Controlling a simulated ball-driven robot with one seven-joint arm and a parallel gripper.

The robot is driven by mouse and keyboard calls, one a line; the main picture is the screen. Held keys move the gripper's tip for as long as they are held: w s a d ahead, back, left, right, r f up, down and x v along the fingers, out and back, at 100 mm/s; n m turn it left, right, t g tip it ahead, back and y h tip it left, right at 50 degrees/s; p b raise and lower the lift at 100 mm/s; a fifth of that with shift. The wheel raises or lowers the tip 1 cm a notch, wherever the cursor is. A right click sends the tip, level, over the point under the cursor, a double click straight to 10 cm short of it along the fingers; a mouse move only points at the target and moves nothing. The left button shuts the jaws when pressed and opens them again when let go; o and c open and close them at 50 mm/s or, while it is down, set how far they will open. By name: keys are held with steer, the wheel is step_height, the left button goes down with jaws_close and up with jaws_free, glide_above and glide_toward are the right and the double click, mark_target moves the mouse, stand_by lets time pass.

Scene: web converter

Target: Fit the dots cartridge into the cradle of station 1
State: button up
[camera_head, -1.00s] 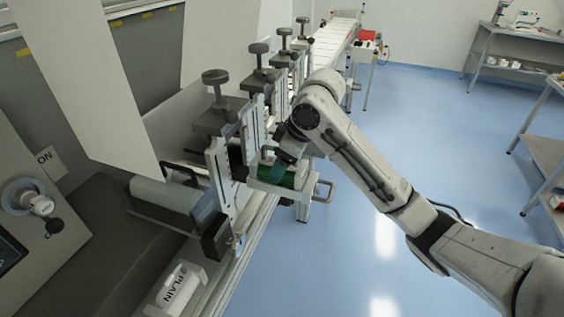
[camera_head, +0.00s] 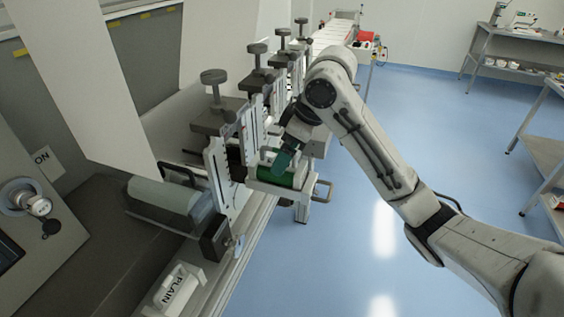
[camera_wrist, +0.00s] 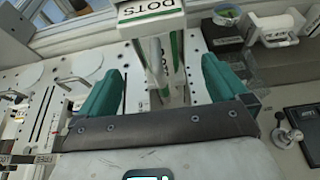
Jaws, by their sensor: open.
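The dots cartridge (camera_wrist: 152,12), a pale body with a DOTS label and green stripes, shows at the top middle of the wrist view. In the head view what looks like the same cartridge, with a green roller (camera_head: 292,179) and a pale frame, sits at the outer side of the nearest upright station plates (camera_head: 222,180). My gripper (camera_wrist: 165,82) is open, its teal fingers apart on either side of the cartridge's lower part, with no contact visible. It also shows in the head view (camera_head: 284,160), just above the green roller. How deep the cartridge sits in the cradle is hidden.
A PLAIN block (camera_head: 175,290) lies on the near ledge. A pale roller (camera_head: 162,195) lies left of the plates. The blue floor to the right is open, with shelving (camera_head: 548,140) beyond.

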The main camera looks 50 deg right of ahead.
steer(key=v, duration=0.7)
steer(key=shift+r+p, duration=0.35)
